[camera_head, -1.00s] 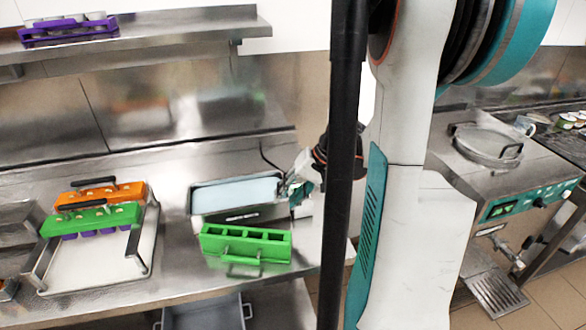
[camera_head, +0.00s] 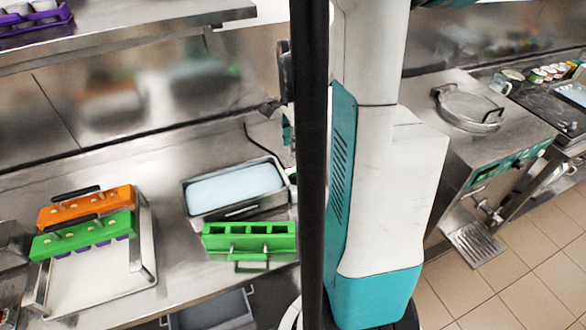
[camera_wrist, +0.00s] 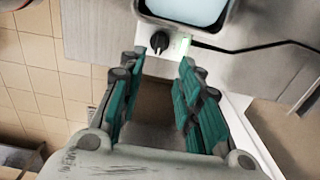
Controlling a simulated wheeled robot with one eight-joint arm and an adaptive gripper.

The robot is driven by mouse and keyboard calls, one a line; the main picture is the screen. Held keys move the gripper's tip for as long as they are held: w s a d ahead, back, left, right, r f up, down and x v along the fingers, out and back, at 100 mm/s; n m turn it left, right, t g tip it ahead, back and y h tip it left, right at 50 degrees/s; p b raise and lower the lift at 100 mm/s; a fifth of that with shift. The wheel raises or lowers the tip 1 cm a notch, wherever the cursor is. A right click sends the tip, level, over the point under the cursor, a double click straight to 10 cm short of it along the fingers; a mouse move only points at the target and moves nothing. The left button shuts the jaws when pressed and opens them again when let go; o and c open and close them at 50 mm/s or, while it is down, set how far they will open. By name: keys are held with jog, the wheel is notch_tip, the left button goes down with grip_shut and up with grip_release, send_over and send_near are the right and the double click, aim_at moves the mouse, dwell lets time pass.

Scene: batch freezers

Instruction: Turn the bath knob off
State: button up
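The bath (camera_head: 187,208) is a steel tub of pale blue liquid on the counter; its corner also shows at the top of the wrist view (camera_wrist: 228,22). Its black knob (camera_wrist: 159,41) sits on the end panel, beside a glowing green light (camera_wrist: 183,45). In the wrist view my gripper (camera_wrist: 160,64) is open and empty, fingers spread on either side of the knob's line. The knob shows just beyond the fingertips, apparently untouched. In the head view my arm and a dark column hide most of the gripper, and the knob cannot be seen.
A green mould (camera_head: 248,238) stands in front of the bath. A tray (camera_head: 146,262) with orange (camera_head: 85,208) and green moulds (camera_head: 85,236) lies at left. A black cable (camera_wrist: 265,46) runs from the bath. A machine with a round lid (camera_head: 468,106) stands at right.

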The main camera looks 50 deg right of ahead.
aim_at(294, 174)
notch_tip(294, 174, down, 12)
jog(key=shift+b, duration=1.15)
jog(key=shift+c, duration=0.3)
grip_shut()
